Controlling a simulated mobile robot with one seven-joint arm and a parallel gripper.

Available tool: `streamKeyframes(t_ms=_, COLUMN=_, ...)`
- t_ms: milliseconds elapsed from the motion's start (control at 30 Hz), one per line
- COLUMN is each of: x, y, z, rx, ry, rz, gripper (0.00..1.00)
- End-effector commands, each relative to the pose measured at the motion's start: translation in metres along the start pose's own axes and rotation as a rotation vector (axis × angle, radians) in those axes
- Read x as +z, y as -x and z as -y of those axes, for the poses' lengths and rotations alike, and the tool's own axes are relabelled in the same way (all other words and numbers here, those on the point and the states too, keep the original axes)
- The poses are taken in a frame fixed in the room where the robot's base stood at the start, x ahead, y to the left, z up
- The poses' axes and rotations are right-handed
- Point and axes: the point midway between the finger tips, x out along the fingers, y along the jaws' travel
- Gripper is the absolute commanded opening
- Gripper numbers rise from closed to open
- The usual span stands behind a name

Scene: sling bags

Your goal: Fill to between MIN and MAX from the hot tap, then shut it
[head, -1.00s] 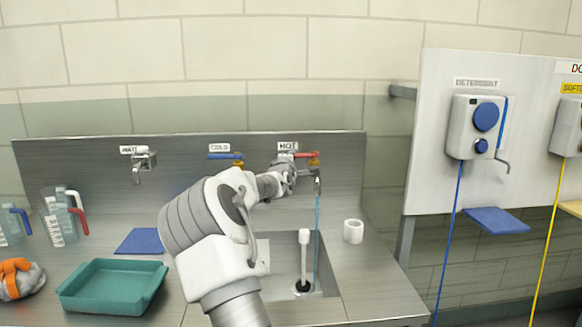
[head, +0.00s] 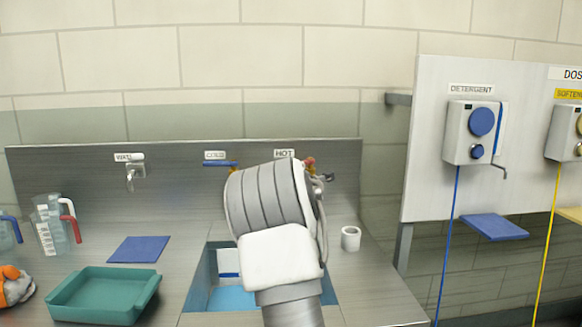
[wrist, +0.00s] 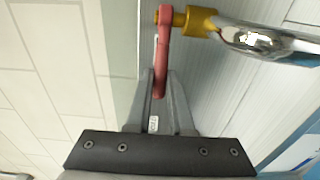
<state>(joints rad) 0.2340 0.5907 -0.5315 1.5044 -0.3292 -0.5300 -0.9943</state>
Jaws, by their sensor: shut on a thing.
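The hot tap's red lever (wrist: 162,65) lies between the fingers of my gripper (wrist: 163,92) in the wrist view, and the gripper is shut on it. The lever joins a brass-coloured valve (wrist: 195,22) and a chrome spout (wrist: 265,40). In the head view my arm covers most of the hot tap; a bit of red and brass (head: 309,163) shows beside the HOT label (head: 284,154). The sink (head: 208,262) shows light blue water (head: 232,298) and a white-and-blue patch on its back wall. MIN and MAX marks cannot be read. The spout's outflow and the standpipe are hidden.
The blue cold tap lever (head: 220,164) is left of the hot tap. A white cup-like ring (head: 351,238) stands right of the sink. A teal tray (head: 103,296), blue mat (head: 139,249) and jugs (head: 55,225) are at left. A detergent dispenser (head: 474,132) hangs at right.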

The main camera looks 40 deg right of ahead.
Motion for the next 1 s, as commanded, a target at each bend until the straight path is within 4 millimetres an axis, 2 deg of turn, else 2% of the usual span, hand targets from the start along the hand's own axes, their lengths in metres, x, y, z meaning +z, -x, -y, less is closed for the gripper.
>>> streamKeyframes(t_ms=167, x=0.003, y=0.000, z=0.002, rx=-0.004, ry=-0.001, rz=0.007, gripper=0.00)
streamKeyframes(t_ms=200, x=0.003, y=0.000, z=0.002, rx=-0.004, ry=-0.001, rz=0.007, gripper=0.23)
streamKeyframes(t_ms=333, x=0.002, y=0.000, z=0.001, rx=-0.003, ry=0.000, rz=0.005, gripper=0.47)
streamKeyframes(t_ms=367, x=0.002, y=0.000, z=0.001, rx=-0.002, ry=0.000, rz=0.005, gripper=0.50)
streamKeyframes(t_ms=733, x=0.000, y=0.003, z=-0.001, rx=0.001, ry=-0.001, rz=0.002, gripper=0.50)
streamKeyframes(t_ms=867, x=0.000, y=0.015, z=0.000, rx=0.000, ry=0.000, rz=0.001, gripper=0.50)
streamKeyframes(t_ms=1000, x=0.000, y=0.037, z=-0.001, rx=0.001, ry=-0.002, rz=0.001, gripper=0.50)
